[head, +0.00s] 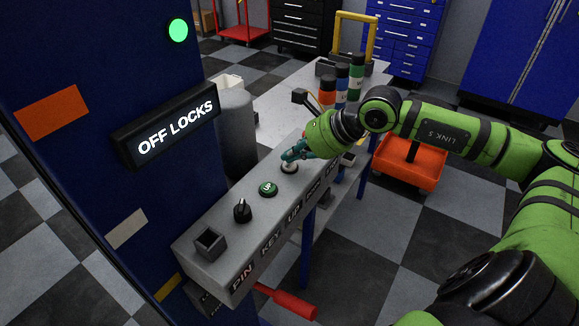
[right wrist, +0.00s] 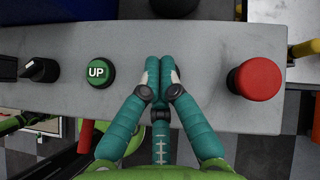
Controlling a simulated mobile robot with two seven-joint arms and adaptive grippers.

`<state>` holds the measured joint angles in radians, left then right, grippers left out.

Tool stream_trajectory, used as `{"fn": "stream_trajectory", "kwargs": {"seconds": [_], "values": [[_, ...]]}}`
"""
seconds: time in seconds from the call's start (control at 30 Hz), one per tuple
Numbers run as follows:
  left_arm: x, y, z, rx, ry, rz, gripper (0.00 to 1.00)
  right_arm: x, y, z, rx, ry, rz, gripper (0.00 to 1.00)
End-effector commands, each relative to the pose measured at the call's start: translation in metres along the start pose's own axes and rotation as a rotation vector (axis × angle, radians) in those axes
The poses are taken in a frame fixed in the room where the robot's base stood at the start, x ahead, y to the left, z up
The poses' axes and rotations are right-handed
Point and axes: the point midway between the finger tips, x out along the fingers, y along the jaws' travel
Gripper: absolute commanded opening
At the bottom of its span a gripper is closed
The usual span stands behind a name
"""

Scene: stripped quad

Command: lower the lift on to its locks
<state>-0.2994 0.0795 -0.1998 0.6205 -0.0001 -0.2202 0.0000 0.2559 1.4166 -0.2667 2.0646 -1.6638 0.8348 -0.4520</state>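The grey control panel (head: 225,232) carries the labels PIN, KEY and UP, with further labels partly hidden. The green UP button (head: 268,188) also shows in the right wrist view (right wrist: 99,73). A pale button (head: 289,168) lies just beyond it, mostly hidden under my right gripper (head: 292,156). The teal fingers (right wrist: 160,72) are together, with nothing visible between them. Their tips are over the pale button; I cannot tell whether they touch it. The sign (head: 176,126) is lit and reads OFF LOCKS. My left gripper is not in view.
A black key switch (head: 243,210) and a square holder (head: 210,243) sit on the near end of the panel. A red mushroom button (right wrist: 258,79) stands right of my fingers. A green lamp (head: 178,30) glows on the blue post. Banded cylinders (head: 342,82) stand behind.

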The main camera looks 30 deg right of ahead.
Motion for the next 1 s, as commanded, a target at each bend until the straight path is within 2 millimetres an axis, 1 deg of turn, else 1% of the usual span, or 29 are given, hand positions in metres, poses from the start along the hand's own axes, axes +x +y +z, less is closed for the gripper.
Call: {"fn": "stream_trajectory", "kwargs": {"seconds": [0.03,0.47,1.0], "values": [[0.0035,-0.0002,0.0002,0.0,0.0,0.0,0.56,0.0016,0.0005,-0.0014,0.0,-0.001,-0.001,0.0],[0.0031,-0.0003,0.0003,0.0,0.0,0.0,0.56,0.0011,0.0005,-0.0012,0.0,0.0,0.0,0.0],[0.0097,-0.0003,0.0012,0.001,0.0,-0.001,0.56,0.0044,0.0018,-0.0043,0.0,0.0,0.0,0.0]]}}
